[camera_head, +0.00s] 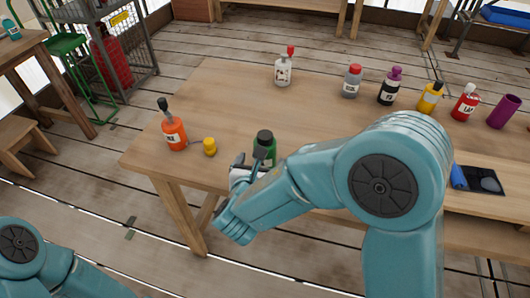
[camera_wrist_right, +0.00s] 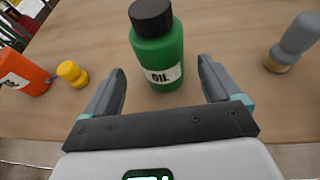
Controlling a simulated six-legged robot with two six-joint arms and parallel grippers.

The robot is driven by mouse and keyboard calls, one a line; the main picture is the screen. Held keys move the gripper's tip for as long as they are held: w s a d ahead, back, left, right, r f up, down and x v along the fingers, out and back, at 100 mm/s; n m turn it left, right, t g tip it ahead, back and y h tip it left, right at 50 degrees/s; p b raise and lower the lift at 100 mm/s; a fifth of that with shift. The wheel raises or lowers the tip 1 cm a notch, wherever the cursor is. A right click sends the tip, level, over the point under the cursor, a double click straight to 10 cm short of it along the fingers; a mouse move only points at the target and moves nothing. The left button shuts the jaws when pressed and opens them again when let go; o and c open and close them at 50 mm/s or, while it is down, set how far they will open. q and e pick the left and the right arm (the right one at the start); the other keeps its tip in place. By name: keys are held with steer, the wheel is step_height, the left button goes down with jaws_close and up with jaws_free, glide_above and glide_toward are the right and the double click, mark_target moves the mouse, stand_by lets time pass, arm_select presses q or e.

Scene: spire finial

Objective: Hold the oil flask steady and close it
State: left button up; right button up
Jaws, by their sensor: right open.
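The oil flask (camera_head: 269,148) is a green bottle with a white label, standing upright near the table's front edge. In the right wrist view the flask (camera_wrist_right: 160,60) shows its OIL label, and a black cap (camera_wrist_right: 151,17) sits on its top. I cannot tell how tight the cap is. My right gripper (camera_wrist_right: 162,75) is open, with the flask just beyond and between its fingertips, not gripped. In the head view the right gripper (camera_head: 250,165) partly covers the flask. My left gripper is out of view; only part of its arm shows at bottom left.
An orange bottle (camera_head: 174,133) and a small yellow piece (camera_head: 210,147) stand left of the flask. A grey piece (camera_wrist_right: 297,36) is to its right. Several bottles and a purple cup (camera_head: 503,112) line the back of the table (camera_head: 225,100). The table's middle is clear.

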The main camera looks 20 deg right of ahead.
steer(key=x, duration=0.5)
steer(key=shift+w+d+r, duration=0.15)
steer(key=c, duration=1.1)
